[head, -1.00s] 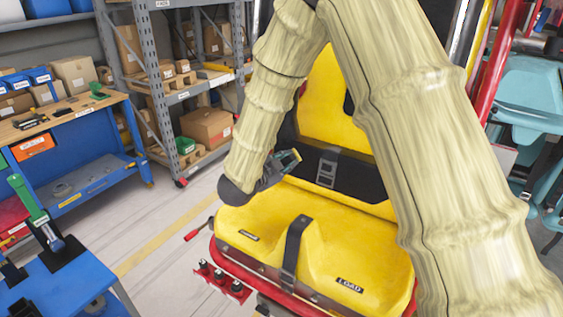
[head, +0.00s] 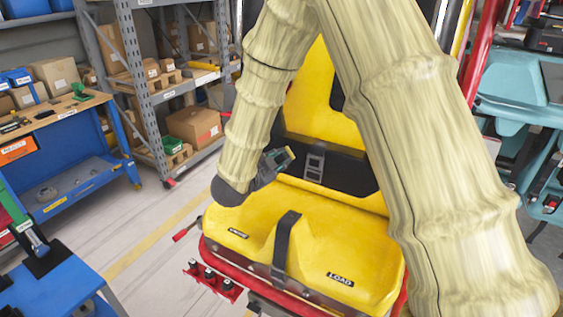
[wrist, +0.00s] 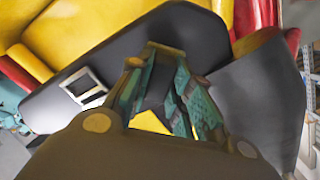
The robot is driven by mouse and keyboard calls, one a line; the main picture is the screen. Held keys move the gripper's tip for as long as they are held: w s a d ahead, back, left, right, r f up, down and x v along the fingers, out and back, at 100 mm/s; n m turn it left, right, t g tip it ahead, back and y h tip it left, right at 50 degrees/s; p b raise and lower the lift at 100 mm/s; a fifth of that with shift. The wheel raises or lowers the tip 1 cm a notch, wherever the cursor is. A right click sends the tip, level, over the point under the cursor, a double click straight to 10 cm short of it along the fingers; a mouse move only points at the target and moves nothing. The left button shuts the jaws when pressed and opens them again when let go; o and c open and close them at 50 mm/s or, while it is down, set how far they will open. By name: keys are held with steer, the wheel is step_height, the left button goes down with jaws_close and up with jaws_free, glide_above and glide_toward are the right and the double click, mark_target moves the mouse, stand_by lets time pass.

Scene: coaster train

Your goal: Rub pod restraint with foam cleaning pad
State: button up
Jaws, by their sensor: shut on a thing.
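The pod restraint (head: 345,172) is a black padded band with a grey buckle, lying across the lower backrest of the yellow seat. In the wrist view the restraint (wrist: 52,108) is a broad dark panel behind the fingers, its buckle left of them. My gripper (head: 282,160) is just left of the buckle in the head view. A small yellowish-tan piece, seemingly the foam cleaning pad (wrist: 165,48), shows at the fingertips, mostly hidden. I cannot tell whether it touches the restraint.
The yellow seat (head: 275,215) has a black strap (head: 284,245) over its front. A red bracket with dark knobs (head: 212,282) sticks out at front left. A blue workbench (head: 75,185) and grey shelving (head: 135,90) stand left. Open floor (head: 150,225) lies between.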

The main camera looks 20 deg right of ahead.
steer(key=w+a, duration=0.3)
steer(key=w, duration=0.2)
steer(key=shift+a, duration=0.4)
stand_by(0.3)
steer(key=shift+a+r, duration=0.1)
steer(key=shift+p+v, duration=0.4)
steer(key=shift+v, duration=2.45)
steer(key=shift+s, duration=0.1)
steer(key=shift+v, duration=1.45)
